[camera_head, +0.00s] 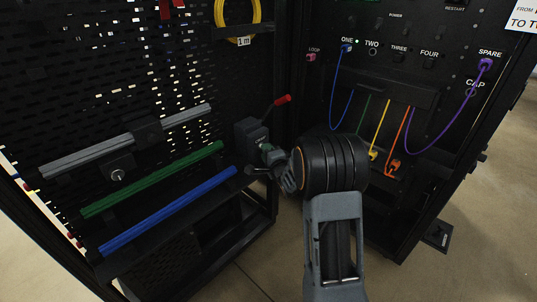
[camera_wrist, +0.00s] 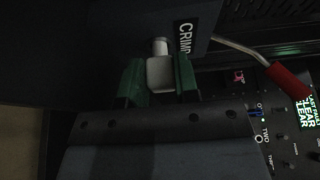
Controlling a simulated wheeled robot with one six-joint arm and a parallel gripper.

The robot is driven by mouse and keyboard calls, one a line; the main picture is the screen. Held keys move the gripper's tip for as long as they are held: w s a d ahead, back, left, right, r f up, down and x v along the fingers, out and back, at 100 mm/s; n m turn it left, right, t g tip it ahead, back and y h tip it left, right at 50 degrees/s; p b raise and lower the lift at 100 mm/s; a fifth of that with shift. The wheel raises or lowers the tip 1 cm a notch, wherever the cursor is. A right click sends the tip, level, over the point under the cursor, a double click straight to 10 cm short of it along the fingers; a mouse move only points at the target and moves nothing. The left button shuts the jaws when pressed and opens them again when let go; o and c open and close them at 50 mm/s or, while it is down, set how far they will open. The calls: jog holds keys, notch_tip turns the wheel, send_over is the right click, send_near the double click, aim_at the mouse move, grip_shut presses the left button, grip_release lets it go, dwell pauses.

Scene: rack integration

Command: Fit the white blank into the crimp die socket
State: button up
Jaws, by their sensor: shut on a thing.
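My gripper (camera_wrist: 159,70) has green fingers and is shut on the white blank (camera_wrist: 160,73), a small pale block between the fingertips. A short pale cylinder (camera_wrist: 158,46) lies between the blank and the dark crimp box (camera_wrist: 198,22), which bears a partly visible "CRIMP" label. I cannot tell whether the cylinder belongs to the blank or to the socket, or how deep any fit is. In the head view the crimp box (camera_head: 249,132) is on the perforated panel, with my gripper (camera_head: 271,157) close against its front right. The blank is not clear there.
A lever with a red handle (camera_head: 282,99) sticks out up and right from the crimp box. Green (camera_head: 155,178) and blue (camera_head: 170,210) bars lie to the left. The right panel has hanging cables, including a yellow one (camera_head: 379,130). Open floor shows below.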

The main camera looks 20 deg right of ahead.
jog(key=shift+w+a, duration=0.3)
jog(key=shift+w, duration=0.4)
jog(key=o, duration=1)
jog(key=shift+o, duration=0.2)
jog(key=shift+s, duration=0.1)
jog(key=s+p, duration=0.1)
jog(key=s, duration=1.2)
jog(key=shift+s+d, duration=0.2)
jog(key=shift+s, duration=0.05)
